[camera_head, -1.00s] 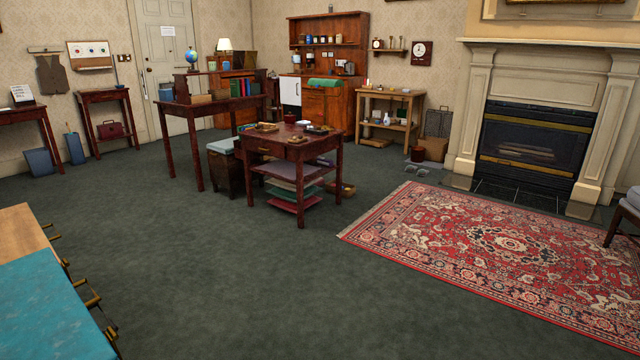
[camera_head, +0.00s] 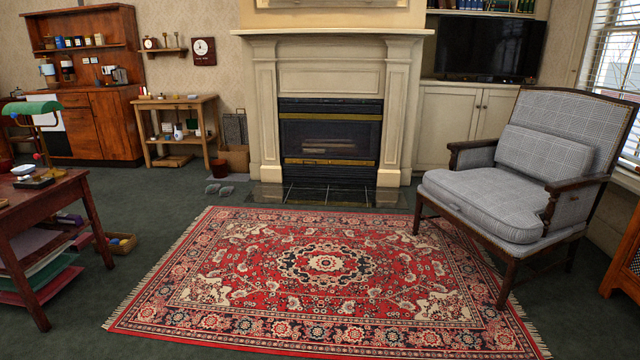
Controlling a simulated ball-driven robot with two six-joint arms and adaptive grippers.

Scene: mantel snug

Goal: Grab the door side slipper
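A pair of small grey slippers lies on the dark green carpet left of the fireplace. The left slipper (camera_head: 212,188) and the right slipper (camera_head: 227,190) are side by side with a small gap. They are far off and small, so their detail is hard to see. The door is not in view now; in the earlier view it stood toward the left, on the side of the left slipper. Neither of my grippers is in view.
A red patterned rug (camera_head: 330,290) covers the middle floor. A dark wooden table (camera_head: 40,205) stands at left, with a basket (camera_head: 122,243) beside it. A grey armchair (camera_head: 500,195) is at right. Bare carpet lies between table and rug.

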